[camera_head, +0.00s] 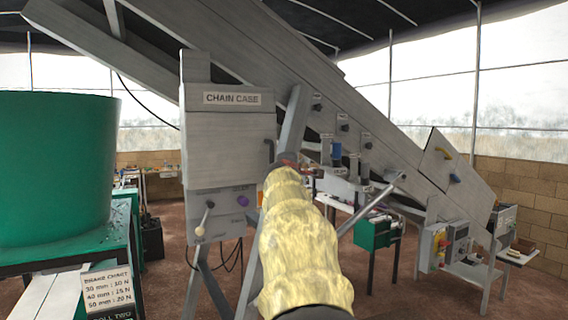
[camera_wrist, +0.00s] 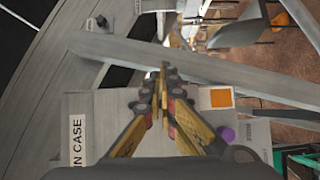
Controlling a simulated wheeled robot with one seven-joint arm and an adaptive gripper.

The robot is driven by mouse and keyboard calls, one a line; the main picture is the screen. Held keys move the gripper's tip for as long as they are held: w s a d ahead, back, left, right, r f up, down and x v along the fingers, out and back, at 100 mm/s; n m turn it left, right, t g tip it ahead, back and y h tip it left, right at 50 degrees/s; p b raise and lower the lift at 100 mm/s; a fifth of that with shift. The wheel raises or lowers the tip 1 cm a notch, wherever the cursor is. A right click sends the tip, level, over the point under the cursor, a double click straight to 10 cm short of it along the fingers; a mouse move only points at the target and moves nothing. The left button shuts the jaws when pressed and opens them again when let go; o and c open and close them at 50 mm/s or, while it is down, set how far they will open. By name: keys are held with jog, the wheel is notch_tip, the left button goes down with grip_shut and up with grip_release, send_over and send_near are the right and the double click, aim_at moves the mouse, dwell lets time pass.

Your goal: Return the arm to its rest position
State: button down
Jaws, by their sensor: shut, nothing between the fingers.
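My arm (camera_head: 300,245), in a pale yellow sleeve, reaches up from the bottom middle of the head view toward the grey chain case. My gripper (camera_head: 292,160) shows only in part beyond the sleeve, close to the right edge of the case in the picture. In the wrist view my gripper (camera_wrist: 163,72) has its yellow and dark fingers brought together at the tips, with nothing held between them. Whether the fingers touch the case or the brace near it, I cannot tell.
The chain case (camera_head: 228,140) sits on a sloping grey conveyor (camera_head: 370,120). Below it is a panel with a lever (camera_head: 206,218) and a purple knob (camera_head: 242,200). A green drum (camera_head: 55,170) stands left. A grey brace (camera_wrist: 200,62) crosses behind the fingers.

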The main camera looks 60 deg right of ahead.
jog(key=s+p, duration=0.1)
jog(key=s, duration=0.5)
jog(key=shift+s+a+r, duration=0.25)
jog(key=shift+a+r, duration=0.05)
jog(key=shift+r, duration=0.05)
